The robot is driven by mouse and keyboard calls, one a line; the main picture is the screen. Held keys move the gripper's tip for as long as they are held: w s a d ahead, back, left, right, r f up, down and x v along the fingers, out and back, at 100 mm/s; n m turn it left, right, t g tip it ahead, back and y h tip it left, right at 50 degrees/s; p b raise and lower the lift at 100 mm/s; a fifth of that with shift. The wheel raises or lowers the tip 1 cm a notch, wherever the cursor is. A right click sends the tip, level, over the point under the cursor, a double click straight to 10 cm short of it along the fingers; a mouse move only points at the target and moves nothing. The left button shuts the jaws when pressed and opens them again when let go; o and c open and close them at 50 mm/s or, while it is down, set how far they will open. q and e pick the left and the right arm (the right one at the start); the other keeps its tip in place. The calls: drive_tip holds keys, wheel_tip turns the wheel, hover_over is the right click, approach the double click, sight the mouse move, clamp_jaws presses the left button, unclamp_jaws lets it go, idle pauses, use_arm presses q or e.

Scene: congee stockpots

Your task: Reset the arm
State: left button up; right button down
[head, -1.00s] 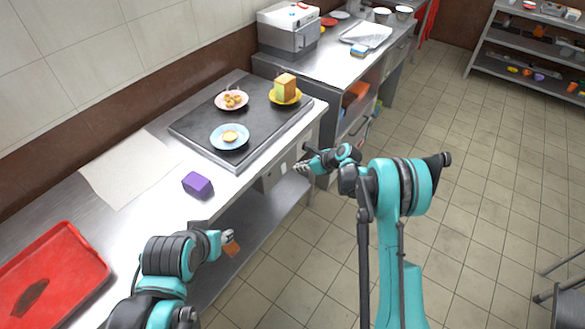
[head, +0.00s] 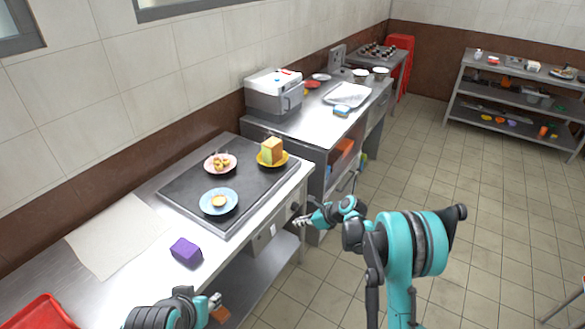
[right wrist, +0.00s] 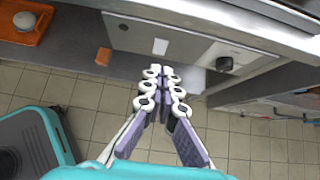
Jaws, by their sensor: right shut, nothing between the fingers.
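My right gripper (head: 302,221) is in front of the counter's edge, over the floor, with its arm coming in from the right. In the right wrist view its fingers (right wrist: 163,85) are together with nothing between them. My left gripper (head: 214,300) is at the bottom of the head view, beside the counter's front edge. It is small and partly cut off, so its jaw opening is unclear.
A black griddle (head: 178,188) holds a pink plate, a blue plate (head: 234,204) and a yellow plate with a sponge-like block. A purple block (head: 186,251) and a red tray (head: 38,314) lie on the steel counter (head: 130,282).

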drive_tip(key=s+d+r+n+h, duration=0.4)
drive_tip(key=s+r+n, duration=0.7)
drive_tip(key=s+r, duration=0.4)
drive_tip(key=s+d+r+n+h, duration=0.1)
drive_tip(key=s+d+n, duration=0.2)
drive_tip(key=s+n, duration=0.4)
drive_tip(key=s+d+n+t+h, duration=0.1)
drive_tip(key=s+n, duration=0.6)
drive_tip(key=s, duration=0.7)
drive_tip(key=shift+d+r+t+h, duration=0.35)
drive_tip(key=shift+d+h, duration=0.45)
drive_tip(key=shift+d, duration=0.55)
drive_tip(key=shift+s, duration=0.1)
